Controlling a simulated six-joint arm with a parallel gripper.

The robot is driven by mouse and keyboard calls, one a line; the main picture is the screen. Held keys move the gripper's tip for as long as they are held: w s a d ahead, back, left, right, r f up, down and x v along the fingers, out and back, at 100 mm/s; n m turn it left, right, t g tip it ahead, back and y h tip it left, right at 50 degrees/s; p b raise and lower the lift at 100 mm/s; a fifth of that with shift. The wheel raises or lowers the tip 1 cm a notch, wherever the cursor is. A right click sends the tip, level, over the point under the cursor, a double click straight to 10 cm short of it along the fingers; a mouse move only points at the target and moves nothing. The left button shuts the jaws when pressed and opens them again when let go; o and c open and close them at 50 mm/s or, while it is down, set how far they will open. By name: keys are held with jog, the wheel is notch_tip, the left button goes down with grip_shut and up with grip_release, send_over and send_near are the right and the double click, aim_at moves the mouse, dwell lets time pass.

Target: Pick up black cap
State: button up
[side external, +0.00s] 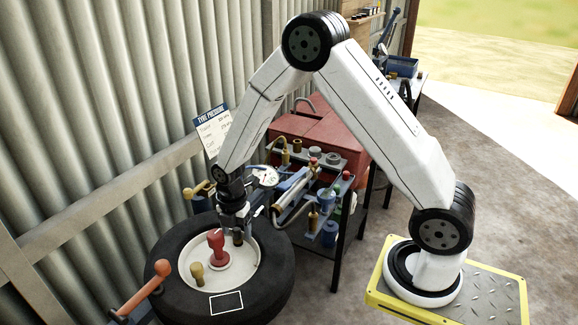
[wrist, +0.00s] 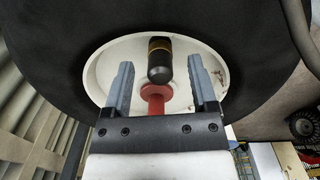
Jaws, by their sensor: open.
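The black cap (wrist: 159,70) is a small dark cylinder with a brass-coloured band. In the wrist view it shows between my two fingertips, with a gap on each side. In the side view the black cap (side external: 238,238) stands on the white wheel hub, right under my gripper (side external: 240,216). In the wrist view my gripper (wrist: 160,66) is open, with nothing held. I cannot tell whether the fingertips reach down beside the cap.
A red knob-shaped piece (side external: 216,243) stands just left of the cap, and a brass-coloured cap (side external: 197,272) farther left. The black tyre (side external: 270,292) surrounds the white hub (side external: 248,272). A cluttered tool trolley (side external: 343,205) stands close on the right. An orange-handled lever (side external: 143,290) is at lower left.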

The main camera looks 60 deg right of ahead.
grip_shut()
jog(key=shift+r, duration=0.75)
jog(key=s+r, duration=1.1)
jog(key=s, duration=0.3)
jog(key=shift+a+r, duration=0.15)
jog(key=shift+r, duration=0.1)
